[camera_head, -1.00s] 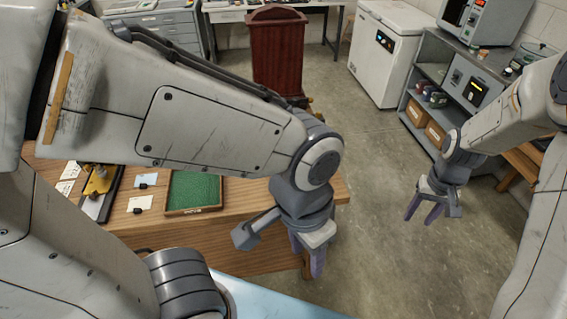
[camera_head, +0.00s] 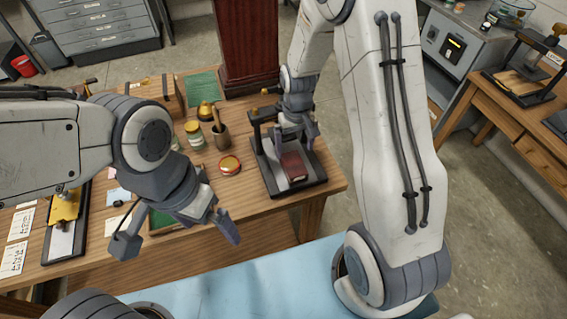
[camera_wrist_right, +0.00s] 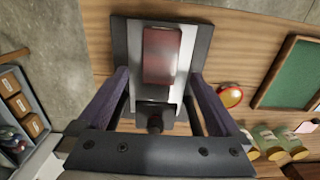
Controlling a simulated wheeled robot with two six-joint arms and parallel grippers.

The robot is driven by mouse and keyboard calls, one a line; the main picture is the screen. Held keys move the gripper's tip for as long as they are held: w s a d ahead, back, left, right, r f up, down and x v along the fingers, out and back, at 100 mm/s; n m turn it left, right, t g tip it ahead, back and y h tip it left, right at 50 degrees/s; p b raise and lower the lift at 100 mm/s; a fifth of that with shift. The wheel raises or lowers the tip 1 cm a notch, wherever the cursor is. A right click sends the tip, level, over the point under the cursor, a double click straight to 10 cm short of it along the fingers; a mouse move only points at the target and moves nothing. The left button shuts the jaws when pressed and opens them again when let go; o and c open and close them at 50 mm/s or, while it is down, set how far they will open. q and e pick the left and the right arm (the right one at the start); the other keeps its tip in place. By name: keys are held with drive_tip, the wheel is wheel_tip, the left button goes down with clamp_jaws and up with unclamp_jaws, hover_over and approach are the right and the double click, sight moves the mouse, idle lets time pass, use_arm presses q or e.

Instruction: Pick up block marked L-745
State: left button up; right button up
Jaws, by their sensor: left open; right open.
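A dark red block (camera_head: 294,166) lies on the light plate of a small black press-like stand (camera_head: 268,180) at the right end of the wooden table. No marking can be read on it, so I cannot tell whether it is L-745. It also shows in the right wrist view (camera_wrist_right: 161,55), ahead between the fingers. My right gripper (camera_head: 298,138) is open and empty, above the stand at the block's far side. In the right wrist view my right gripper (camera_wrist_right: 158,76) has its fingers spread wider than the block. My left gripper (camera_head: 222,222) is open and empty above the table's front edge.
A red-lidded tin (camera_head: 230,166), a cup with a tool (camera_head: 221,137) and jars (camera_head: 195,136) stand left of the stand. A green-lined tray (camera_head: 160,219) is partly behind my left arm. A yellow device (camera_head: 64,208) lies further left. A second table (camera_head: 510,115) stands at right.

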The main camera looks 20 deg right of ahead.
sight(294, 164)
wheel_tip(294, 164, down, 3)
drive_tip(key=shift+a, duration=0.1)
drive_tip(key=shift+f+p, duration=0.55)
drive_tip(key=shift+p, duration=0.1)
wheel_tip(294, 164, down, 3)
drive_tip(key=shift+f+p, duration=0.15)
drive_tip(key=shift+p, duration=0.45)
drive_tip(key=shift+f, duration=0.45)
drive_tip(key=c, duration=1.4)
